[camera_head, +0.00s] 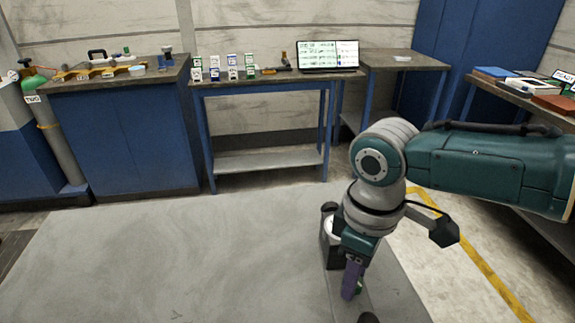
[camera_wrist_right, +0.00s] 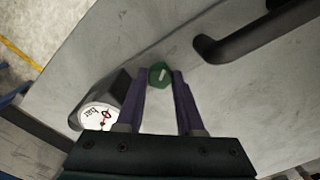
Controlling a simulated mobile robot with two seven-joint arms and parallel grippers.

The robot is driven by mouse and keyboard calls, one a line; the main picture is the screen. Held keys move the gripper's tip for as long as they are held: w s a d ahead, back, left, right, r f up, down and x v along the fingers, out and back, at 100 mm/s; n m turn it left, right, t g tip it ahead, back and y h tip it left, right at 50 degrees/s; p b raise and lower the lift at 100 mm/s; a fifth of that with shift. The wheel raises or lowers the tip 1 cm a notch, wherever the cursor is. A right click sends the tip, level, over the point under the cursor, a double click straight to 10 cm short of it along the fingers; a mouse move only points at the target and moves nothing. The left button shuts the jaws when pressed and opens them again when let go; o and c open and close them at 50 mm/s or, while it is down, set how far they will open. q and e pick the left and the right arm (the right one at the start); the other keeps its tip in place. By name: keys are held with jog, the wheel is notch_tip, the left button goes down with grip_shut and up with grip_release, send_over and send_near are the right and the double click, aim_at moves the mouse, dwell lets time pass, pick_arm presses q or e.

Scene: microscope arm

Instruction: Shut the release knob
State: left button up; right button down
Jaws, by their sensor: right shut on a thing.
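The release knob (camera_wrist_right: 160,75) is a small green knob with a pale bar mark across its face. In the right wrist view it sits between the tips of my right gripper (camera_wrist_right: 161,77), whose two purple fingers are closed on its sides. In the head view the right gripper (camera_head: 352,278) points down at the grey surface, and a bit of green shows beside its fingertip. A round white gauge (camera_wrist_right: 97,116) on a dark housing is left of the fingers in the wrist view. My left gripper is in neither view.
A dark bar handle (camera_wrist_right: 240,40) stands right of the knob. The grey surface (camera_head: 180,250) is clear to the left.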

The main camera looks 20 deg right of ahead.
jog(key=m+p, duration=0.2)
jog(key=m, duration=0.2)
jog(key=shift+r, duration=0.1)
jog(key=shift+m+p, duration=0.55)
jog(key=shift+m, duration=1.15)
jog(key=c, duration=0.5)
grip_release()
notch_tip(320, 180, up, 10)
jog(key=p, duration=0.4)
